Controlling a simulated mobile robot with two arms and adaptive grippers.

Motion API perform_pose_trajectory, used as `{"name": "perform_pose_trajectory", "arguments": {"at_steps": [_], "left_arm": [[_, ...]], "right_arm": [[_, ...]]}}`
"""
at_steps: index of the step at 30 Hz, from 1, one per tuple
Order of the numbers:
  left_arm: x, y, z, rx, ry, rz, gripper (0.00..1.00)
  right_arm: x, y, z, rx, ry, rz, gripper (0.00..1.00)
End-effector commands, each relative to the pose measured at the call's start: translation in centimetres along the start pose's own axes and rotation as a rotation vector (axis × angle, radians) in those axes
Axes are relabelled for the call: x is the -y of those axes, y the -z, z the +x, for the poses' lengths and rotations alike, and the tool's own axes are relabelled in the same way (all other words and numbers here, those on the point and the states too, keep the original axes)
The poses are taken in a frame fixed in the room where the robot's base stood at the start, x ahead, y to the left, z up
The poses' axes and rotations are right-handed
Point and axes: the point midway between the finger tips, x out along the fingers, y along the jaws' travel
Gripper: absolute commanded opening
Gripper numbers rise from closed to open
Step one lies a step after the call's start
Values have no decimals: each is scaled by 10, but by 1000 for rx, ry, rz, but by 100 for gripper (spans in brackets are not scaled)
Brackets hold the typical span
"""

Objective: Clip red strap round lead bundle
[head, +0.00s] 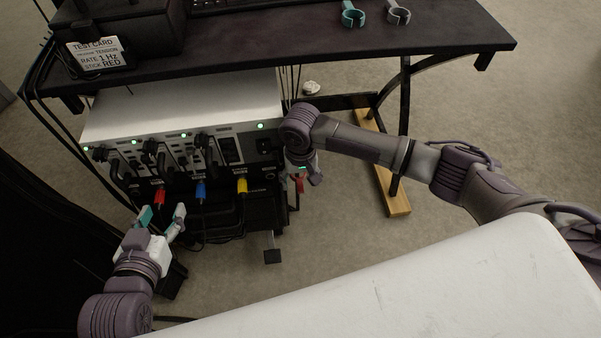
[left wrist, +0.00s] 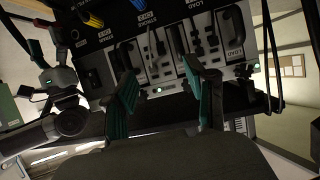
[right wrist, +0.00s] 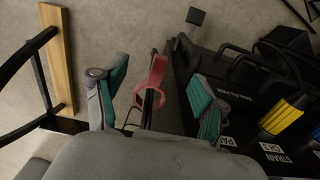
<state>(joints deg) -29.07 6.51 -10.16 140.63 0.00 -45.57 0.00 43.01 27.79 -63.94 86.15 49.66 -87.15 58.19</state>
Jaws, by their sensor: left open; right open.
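The red strap (right wrist: 150,88), a ring-shaped clip with a stem, shows between the spread fingers of my right gripper (right wrist: 155,100), which is open. In the head view the red strap (head: 298,182) is a small red patch by the rack's right side, partly hidden by my right gripper (head: 303,172). Black leads (head: 203,238) hang below the red, blue and yellow plugs; whether they are gathered into a bundle is hard to tell. My left gripper (head: 162,220) is open and empty, below the red plug (head: 159,196). Its spread fingers (left wrist: 163,100) show in the left wrist view.
A white-topped instrument (head: 180,98) with green lights stands below the dark table (head: 300,45). A wooden beam (head: 383,165) lies right of the rack.

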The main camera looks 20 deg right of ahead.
Motion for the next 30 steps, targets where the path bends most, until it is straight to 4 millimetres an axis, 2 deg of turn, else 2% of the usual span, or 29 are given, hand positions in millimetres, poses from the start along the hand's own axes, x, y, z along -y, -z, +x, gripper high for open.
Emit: {"name": "perform_pose_trajectory", "arguments": {"at_steps": [30], "left_arm": [[9, -64, -27, 369, 22, -4, 56]], "right_arm": [[0, 0, -12, 0, 0, 0, 72]]}}
